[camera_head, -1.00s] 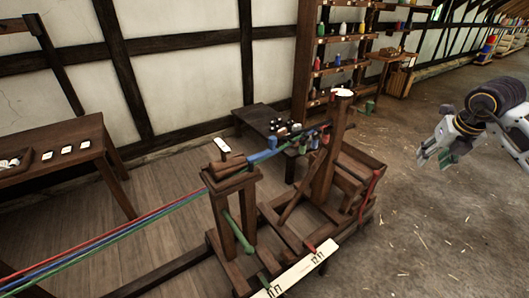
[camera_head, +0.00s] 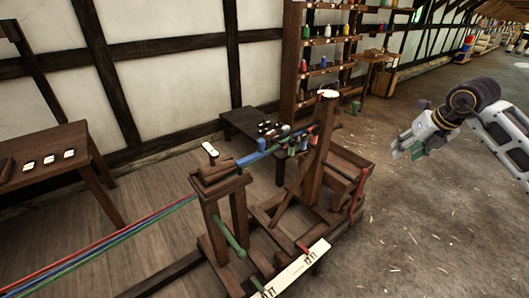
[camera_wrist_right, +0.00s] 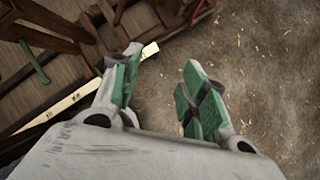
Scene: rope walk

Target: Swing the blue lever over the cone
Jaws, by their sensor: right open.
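The rope-making frame (camera_head: 319,150) of dark wood stands in the middle of the head view. A small upright blue piece (camera_head: 260,145), possibly the blue lever's end, shows beside the strands between the frame's two posts. Wooden blocks (camera_head: 217,173) top the nearer post, where the red, blue and green strands run in from the left; I cannot clearly make out the cone. My right gripper (camera_head: 408,147) is open and empty, to the right of the frame and apart from it. In the right wrist view its green-padded fingers (camera_wrist_right: 160,78) are spread over the ground. My left gripper is not in view.
A green lever (camera_head: 229,233) hangs on the nearer post, and red levers (camera_head: 360,188) show farther right. A pale marked board (camera_head: 298,270) lies along the front. A low bench (camera_head: 238,122) stands behind. The straw-strewn floor at right (camera_head: 430,235) is clear.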

